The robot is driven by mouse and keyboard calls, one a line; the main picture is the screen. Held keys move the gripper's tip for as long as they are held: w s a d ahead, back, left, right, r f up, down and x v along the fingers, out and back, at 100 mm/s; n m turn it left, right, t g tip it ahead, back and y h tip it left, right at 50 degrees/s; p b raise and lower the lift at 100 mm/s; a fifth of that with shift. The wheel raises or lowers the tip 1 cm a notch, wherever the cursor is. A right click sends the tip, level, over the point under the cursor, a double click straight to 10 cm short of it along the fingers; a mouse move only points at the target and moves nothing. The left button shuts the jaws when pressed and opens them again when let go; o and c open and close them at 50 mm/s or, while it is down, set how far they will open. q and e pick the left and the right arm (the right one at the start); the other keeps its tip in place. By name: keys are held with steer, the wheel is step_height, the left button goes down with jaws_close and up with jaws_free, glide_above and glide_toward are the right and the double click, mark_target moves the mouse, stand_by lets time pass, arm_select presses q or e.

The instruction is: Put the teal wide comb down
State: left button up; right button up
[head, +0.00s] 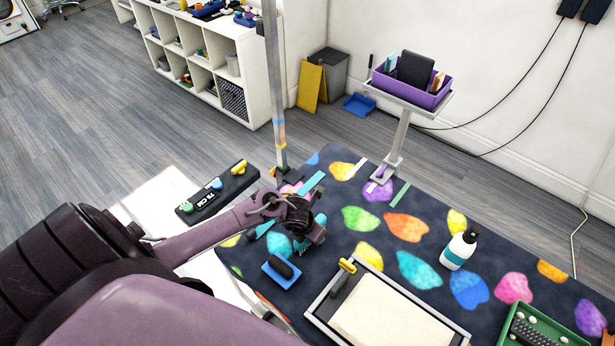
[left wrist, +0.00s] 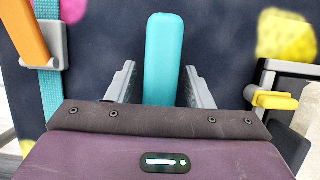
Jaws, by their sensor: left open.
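The teal wide comb (left wrist: 165,50) shows in the left wrist view as a smooth rounded teal bar over the dark mat. My left gripper (left wrist: 158,70) is open, with one jaw on each side of the comb and a visible gap at each. In the head view my left gripper (head: 305,235) is low over the left part of the grooming table (head: 330,210). Teal parts (head: 302,246) show under and beside it there. The gripper hides most of the comb, and I cannot tell if it rests fully on the mat. My right gripper is out of view.
A blue brush (head: 282,270) lies just in front of the gripper. A post (head: 276,100) rises behind. A bottle (head: 459,248) and green box (head: 540,330) stand farther right. The mat's middle is clear.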

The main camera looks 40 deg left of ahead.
arm_select(q)
steer(key=p+v, duration=0.1)
steer(key=v, duration=1)
steer(key=shift+s+r, duration=0.1)
steer(key=shift+r, duration=0.3)
